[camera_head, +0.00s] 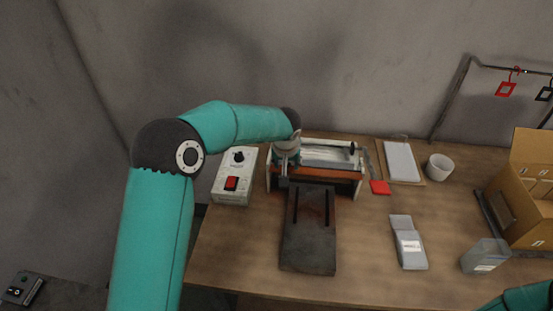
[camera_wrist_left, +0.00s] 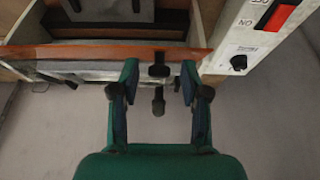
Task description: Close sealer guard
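The sealer (camera_head: 318,158) stands at the back middle of the table. Its orange-tinted guard (camera_head: 338,174) shows as a strip along the sealer's front; in the left wrist view the orange panel (camera_wrist_left: 60,52) crosses the upper part. A black knob (camera_wrist_left: 158,70) sits at this panel's edge. My left gripper (camera_head: 286,157) is at the left part of the sealer; in the left wrist view its fingers (camera_wrist_left: 158,82) are apart, on either side of the knob, with gaps visible. How far the guard is swung is hard to tell. My right gripper is out of view.
A white control box (camera_head: 232,188) with a red switch stands left of the sealer. A dark slotted plate (camera_head: 308,250) lies in front. A red tag (camera_head: 380,187), white cup (camera_head: 440,167), grey packet (camera_head: 408,250), clear container (camera_head: 485,257) and cardboard box (camera_head: 512,212) are to the right.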

